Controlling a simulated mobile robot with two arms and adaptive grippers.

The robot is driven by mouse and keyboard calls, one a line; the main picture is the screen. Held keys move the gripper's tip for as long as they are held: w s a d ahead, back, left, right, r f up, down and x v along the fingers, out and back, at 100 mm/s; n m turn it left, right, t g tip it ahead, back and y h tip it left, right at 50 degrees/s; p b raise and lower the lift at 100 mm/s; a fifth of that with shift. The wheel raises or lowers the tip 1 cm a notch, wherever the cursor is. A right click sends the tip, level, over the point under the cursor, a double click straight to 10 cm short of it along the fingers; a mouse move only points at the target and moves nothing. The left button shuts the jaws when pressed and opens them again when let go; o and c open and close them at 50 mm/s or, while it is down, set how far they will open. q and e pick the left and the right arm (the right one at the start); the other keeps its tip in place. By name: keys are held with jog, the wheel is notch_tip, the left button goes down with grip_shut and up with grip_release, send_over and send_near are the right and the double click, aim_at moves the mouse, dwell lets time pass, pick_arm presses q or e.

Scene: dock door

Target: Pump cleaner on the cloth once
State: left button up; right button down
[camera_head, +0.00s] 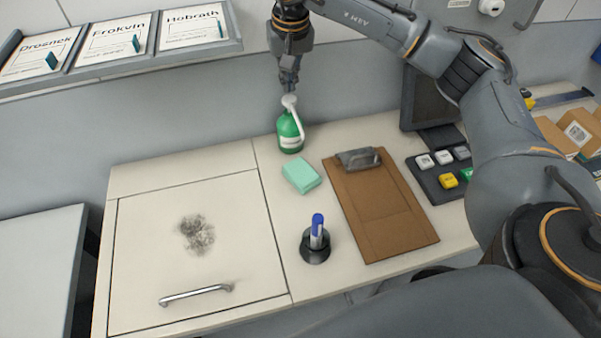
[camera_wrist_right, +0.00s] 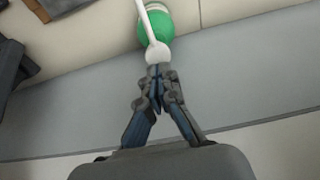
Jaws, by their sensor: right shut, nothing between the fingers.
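A green cleaner bottle (camera_head: 289,136) with a white pump head stands upright at the back of the worktop. Its white spout points towards the front, in the direction of the cloth. A folded mint-green cloth (camera_head: 301,176) lies just in front of the bottle. My right gripper (camera_head: 290,86) points down from above, shut and empty, with its tips right over the pump head. In the right wrist view the shut fingertips (camera_wrist_right: 157,72) are at the white pump head (camera_wrist_right: 157,52) of the bottle (camera_wrist_right: 162,24); I cannot tell if they touch. My left gripper is not in view.
A brown clipboard (camera_head: 388,220) lies right of the cloth. A black holder (camera_head: 315,249) with a blue-capped pen stands in front. A keypad (camera_head: 436,185) is further right. A hatch with a dark smudge (camera_head: 197,234) and a metal handle (camera_head: 196,295) is at left.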

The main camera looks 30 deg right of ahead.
notch_tip(320, 180, up, 6)
jog(key=p, duration=0.3)
jog(key=shift+f+p, duration=0.1)
jog(key=shift+p, duration=0.25)
